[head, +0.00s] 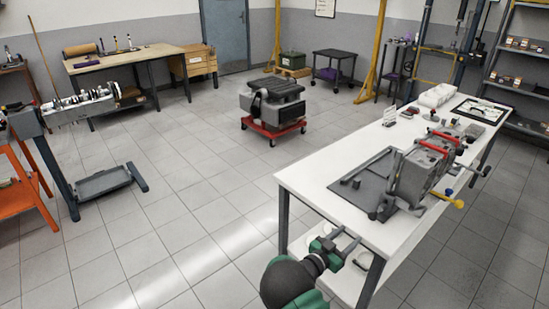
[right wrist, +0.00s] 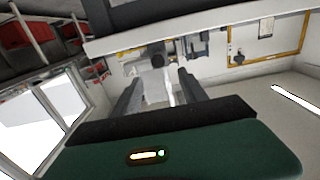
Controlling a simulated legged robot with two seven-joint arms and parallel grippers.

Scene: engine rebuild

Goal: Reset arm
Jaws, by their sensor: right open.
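My right gripper (head: 347,247) is at the lower middle of the head view, beside the near left edge of the white workbench (head: 310,183). Its two fingers are apart, with nothing between them. In the right wrist view the same open gripper (right wrist: 159,88) shows two dark fingers with a clear gap. My left gripper does not show in either view.
A grey engine part with red handles (head: 418,173) and a dark tray (head: 366,182) stand on the workbench. A black engine on a red dolly (head: 272,108) stands mid-floor. An engine stand (head: 103,182) is at the left. The tiled floor between them is clear.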

